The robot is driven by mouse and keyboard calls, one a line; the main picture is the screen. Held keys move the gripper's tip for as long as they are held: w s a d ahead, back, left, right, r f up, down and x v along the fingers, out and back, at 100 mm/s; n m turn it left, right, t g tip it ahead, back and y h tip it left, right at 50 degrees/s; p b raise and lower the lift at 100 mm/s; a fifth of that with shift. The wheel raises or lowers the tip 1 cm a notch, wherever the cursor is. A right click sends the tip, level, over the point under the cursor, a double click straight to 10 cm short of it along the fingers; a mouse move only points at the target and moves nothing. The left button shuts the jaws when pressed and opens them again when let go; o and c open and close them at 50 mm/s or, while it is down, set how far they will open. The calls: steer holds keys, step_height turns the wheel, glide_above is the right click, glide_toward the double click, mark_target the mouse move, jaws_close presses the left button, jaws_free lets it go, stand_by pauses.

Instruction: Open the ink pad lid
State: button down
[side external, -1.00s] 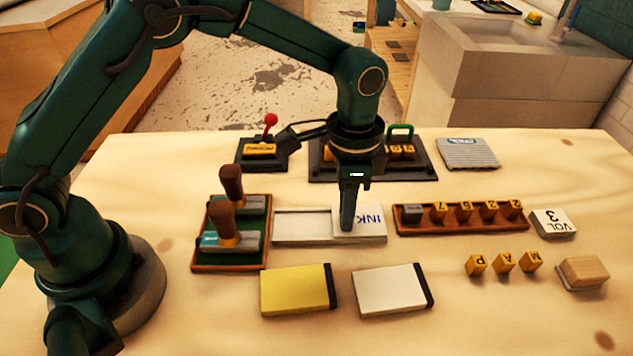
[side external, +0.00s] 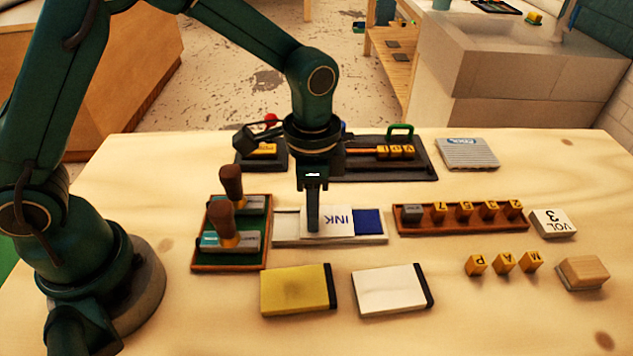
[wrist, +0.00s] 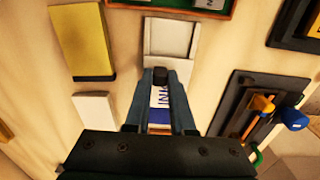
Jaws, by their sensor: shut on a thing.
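The ink pad (side external: 375,238) is a long white case lying flat mid-table. Its white lid, marked INK (side external: 341,221), covers the middle of the case, and a dark blue pad (side external: 368,222) shows to its right. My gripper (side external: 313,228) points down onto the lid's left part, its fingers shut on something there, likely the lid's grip. In the wrist view the fingers (wrist: 160,80) close around a small dark piece at the lid's end. The empty white part of the case (wrist: 168,40) lies beyond them. The fingers hide part of the lid.
A tray with brown-handled stamps (side external: 232,262) stands close on the left. A yellow box (side external: 296,289) and a white box (side external: 390,289) lie in front. Dark stamp frames (side external: 365,170) stand behind.

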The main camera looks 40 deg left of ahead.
mark_target(290, 230)
steer(key=shift+s+a+r, duration=0.1)
steer(key=shift+s+a, duration=1.15)
steer(key=shift+a, duration=0.1)
steer(key=c, duration=0.8)
jaws_free()
steer(key=shift+o, duration=0.2)
steer(key=shift+r, duration=2.55)
